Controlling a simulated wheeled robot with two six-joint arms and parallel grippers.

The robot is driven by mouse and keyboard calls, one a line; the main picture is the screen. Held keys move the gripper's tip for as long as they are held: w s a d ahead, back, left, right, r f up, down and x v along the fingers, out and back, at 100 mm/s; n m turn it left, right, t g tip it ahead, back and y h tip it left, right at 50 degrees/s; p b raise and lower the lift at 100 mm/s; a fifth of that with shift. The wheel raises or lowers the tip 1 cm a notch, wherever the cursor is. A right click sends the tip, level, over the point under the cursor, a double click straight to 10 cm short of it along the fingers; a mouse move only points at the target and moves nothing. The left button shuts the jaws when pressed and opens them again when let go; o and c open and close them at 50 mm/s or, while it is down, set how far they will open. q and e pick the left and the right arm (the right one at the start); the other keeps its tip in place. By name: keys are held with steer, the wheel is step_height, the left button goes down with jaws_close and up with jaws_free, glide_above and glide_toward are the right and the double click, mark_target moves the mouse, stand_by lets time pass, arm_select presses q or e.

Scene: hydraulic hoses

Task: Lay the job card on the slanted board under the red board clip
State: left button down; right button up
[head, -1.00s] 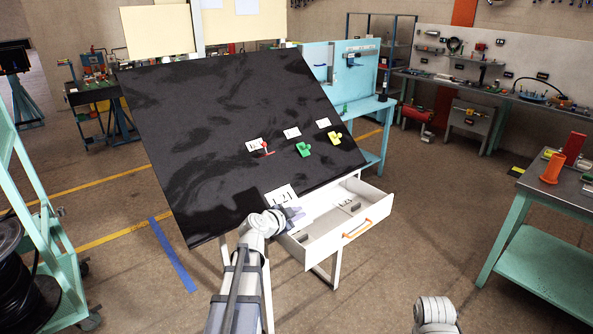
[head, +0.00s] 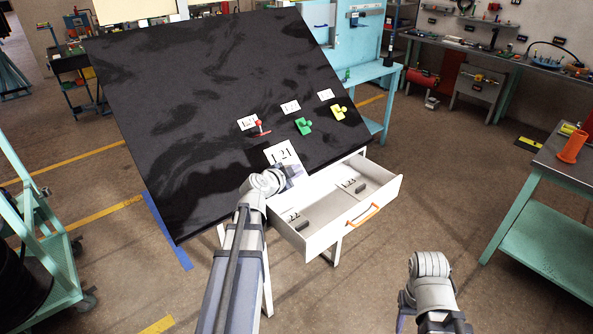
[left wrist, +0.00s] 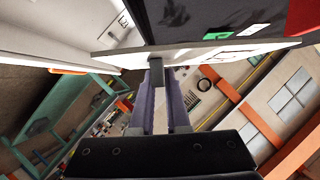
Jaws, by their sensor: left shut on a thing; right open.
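The job card (head: 285,154), white with a number like 121, is held over the lower part of the black slanted board (head: 190,100). It is below the red board clip (head: 259,126), and I cannot tell if it touches the board. My left gripper (head: 287,178) is shut on the card's grey grip block, which shows between the purple fingers in the left wrist view (left wrist: 157,73). There the card is a thin pale sheet seen nearly edge-on (left wrist: 215,50). My right gripper (head: 402,318) is open and empty at the bottom right, its fingers mostly hidden.
A green clip (head: 303,126) and a yellow clip (head: 339,112) sit right of the red one, each below a white label. The open drawer (head: 330,236) under the board holds cards with grey blocks. A workbench (head: 560,175) stands at the right.

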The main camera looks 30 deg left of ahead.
arm_select(q)
steer(key=shift+a, duration=0.15)
steer(key=shift+w+a+f+b, duration=0.35)
steer(key=shift+a+f+b, duration=0.15)
steer(key=shift+a, duration=0.3)
steer(key=shift+w+a+f+b, duration=0.3)
steer(key=shift+a+f+b, duration=0.2)
steer(key=shift+a, duration=0.35)
steer(key=shift+w+a+f+b, duration=0.4)
steer(key=shift+a+b, duration=0.1)
steer(key=shift+a, duration=0.3)
steer(key=shift+w+a+f+b, duration=0.15)
steer(key=shift+a+f+b, duration=0.3)
steer(key=shift+f+b, duration=0.1)
steer(key=shift+w+a+f+b, duration=0.15)
steer(key=shift+a+f+b, duration=0.3)
steer(key=shift+f, duration=0.05)
steer(key=c, duration=0.8)
jaws_free()
steer(key=shift+s+r, duration=0.1)
steer(key=p+v, duration=0.3)
steer(key=v, duration=0.4)
steer(key=shift+s+r, duration=0.1)
steer(key=shift+s, duration=0.25)
steer(key=shift+w, duration=0.1)
